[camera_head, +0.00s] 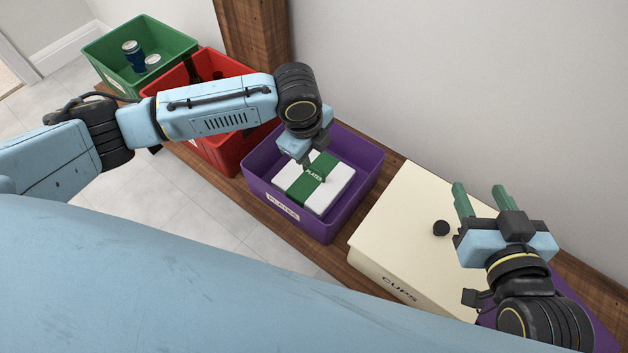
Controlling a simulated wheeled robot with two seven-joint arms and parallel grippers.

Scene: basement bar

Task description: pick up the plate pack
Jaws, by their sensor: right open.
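The plate pack (340,183) is a white block with a green band marked "PLATES". It lies in a purple bin (322,229) labelled "PLATES". My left gripper (308,162) points down into this bin, over the back left part of the pack at the green band. Its fingertips are small and partly hidden, so I cannot tell whether they touch or grip the pack. My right gripper (482,198) is open and empty, with its green fingers apart, above the right part of the cream "CUPS" box (397,235).
A red bin (222,160) with dark bottles and a green bin (110,75) with cans stand to the left on the wooden shelf (222,186). A black knob (441,228) sits on the cream box. Another purple surface (568,292) lies at right. A wall runs behind.

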